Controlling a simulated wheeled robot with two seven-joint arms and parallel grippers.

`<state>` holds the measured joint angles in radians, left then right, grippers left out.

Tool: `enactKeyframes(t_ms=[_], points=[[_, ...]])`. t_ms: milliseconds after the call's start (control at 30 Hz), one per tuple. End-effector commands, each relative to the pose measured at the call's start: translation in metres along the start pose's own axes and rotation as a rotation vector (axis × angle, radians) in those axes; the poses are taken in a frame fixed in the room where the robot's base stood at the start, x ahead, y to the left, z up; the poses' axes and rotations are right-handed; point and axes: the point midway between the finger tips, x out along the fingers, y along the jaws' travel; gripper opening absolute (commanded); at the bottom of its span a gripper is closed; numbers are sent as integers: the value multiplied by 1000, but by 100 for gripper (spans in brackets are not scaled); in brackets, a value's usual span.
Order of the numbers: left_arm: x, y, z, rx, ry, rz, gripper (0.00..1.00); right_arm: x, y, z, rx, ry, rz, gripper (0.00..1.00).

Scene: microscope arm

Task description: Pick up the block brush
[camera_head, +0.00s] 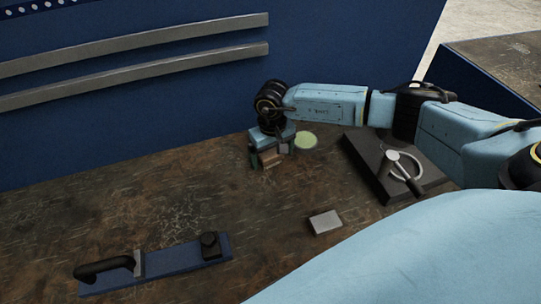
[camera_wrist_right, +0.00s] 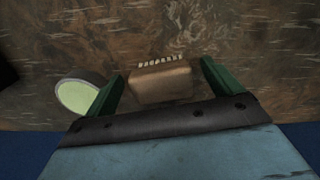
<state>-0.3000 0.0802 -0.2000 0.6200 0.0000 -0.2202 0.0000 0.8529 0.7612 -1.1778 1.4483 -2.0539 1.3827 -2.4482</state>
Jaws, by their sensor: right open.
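The block brush (camera_wrist_right: 160,84) is a brown block with a row of pale bristles along its far edge in the right wrist view. It lies on the worktop between the two green fingers of my right gripper (camera_wrist_right: 162,74). The fingers are open, with a gap visible on each side of the brush. In the head view the right gripper (camera_head: 270,150) points down at the worktop near the blue wall, and the brush (camera_head: 270,160) shows only partly below it. My left gripper is not in view.
A round dish with a pale green face (camera_head: 306,140) is close beside the right gripper. A dark stand with a ring (camera_head: 372,170) is to the right. A small grey block (camera_head: 325,222) and a blue plate with a black handle (camera_head: 185,257) lie nearer.

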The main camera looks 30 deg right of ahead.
Motion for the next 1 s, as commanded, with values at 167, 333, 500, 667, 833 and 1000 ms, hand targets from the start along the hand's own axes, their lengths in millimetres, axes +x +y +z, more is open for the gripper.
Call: enactKeyframes(t_ms=[167,333,500,667,833,1000], points=[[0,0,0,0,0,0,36,2,0,0,-1,1,0,91],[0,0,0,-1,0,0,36,2,0,0,0,1,0,78],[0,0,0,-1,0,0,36,2,0,0,0,1,0,56],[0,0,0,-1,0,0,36,1,0,0,0,1,0,42],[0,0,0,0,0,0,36,0,0,0,0,2,0,42],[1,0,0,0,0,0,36,-18,0,-1,-1,5,0,42]])
